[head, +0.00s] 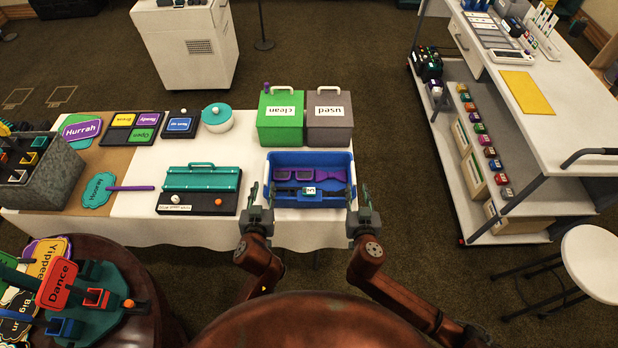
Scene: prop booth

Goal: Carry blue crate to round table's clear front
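The blue crate (340,157) stands on the white-clothed table at its right end. My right gripper (358,191) is at the right front corner, fingers also apart. Whether the fingers touch the crate walls cannot be told. The dark round table (133,257) is at the lower left, partly cut off by the frame. Signs and a green board cover much of its visible top.
Green "clean" (281,126) and grey "used" (329,130) boxes stand right behind the crate. A black tray with a teal lid (198,178) lies to its left. A white trolley (560,110) and a stool (595,258) stand at right. The floor between is clear.

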